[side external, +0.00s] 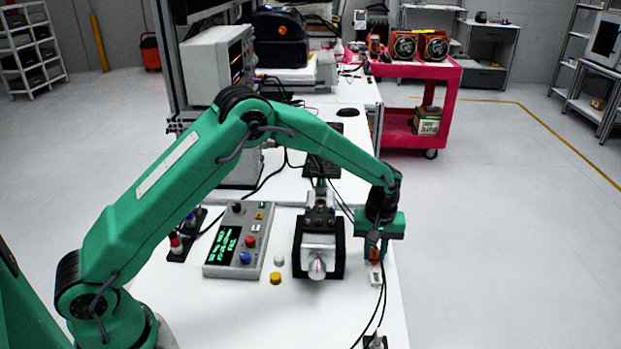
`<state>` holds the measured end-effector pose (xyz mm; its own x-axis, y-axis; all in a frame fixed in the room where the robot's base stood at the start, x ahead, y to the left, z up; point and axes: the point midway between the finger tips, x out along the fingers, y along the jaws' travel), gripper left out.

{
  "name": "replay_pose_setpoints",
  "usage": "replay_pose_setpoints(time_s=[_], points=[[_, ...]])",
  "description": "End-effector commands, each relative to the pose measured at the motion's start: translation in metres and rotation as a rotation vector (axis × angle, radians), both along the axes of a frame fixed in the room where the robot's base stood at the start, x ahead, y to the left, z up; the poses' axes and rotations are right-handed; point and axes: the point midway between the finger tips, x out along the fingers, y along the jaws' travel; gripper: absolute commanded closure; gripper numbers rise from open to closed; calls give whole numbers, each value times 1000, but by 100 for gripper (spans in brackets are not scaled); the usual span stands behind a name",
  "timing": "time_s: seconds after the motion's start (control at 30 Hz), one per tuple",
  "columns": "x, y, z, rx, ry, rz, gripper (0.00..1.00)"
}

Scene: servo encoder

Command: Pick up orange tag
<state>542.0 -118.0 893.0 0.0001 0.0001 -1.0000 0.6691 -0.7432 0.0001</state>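A small orange-red piece (374,257), which looks like the orange tag, shows directly below my gripper (376,255) near the table's right edge. It sits just above a small white block (376,277). My gripper points down over it. The fingers are dark and small here, and parts of my gripper hide the piece's top. I cannot tell whether the fingers touch it, or whether they are open or shut.
Left of my gripper stands a black-and-white fixture (318,245) with a clear rounded end. Farther left are a grey control box (238,240), a yellow knob (275,278) and a white knob (279,260). A cable hangs by my gripper. The table front is mostly clear.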

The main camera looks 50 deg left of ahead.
Motion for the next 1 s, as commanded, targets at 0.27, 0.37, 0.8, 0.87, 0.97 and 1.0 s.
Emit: replay_pose_setpoints(time_s=[0.27,0.37,0.8,0.87,0.97,1.0], points=[[0,0,0,0,0,0,99],[0,0,1,0,0,0,99],[1,0,44,-1,-3,0,99],[-7,-9,48,0,-1,-4,99],[-19,-22,59,-1,-2,-4,99],[-24,-27,63,-1,-2,-5,99]])
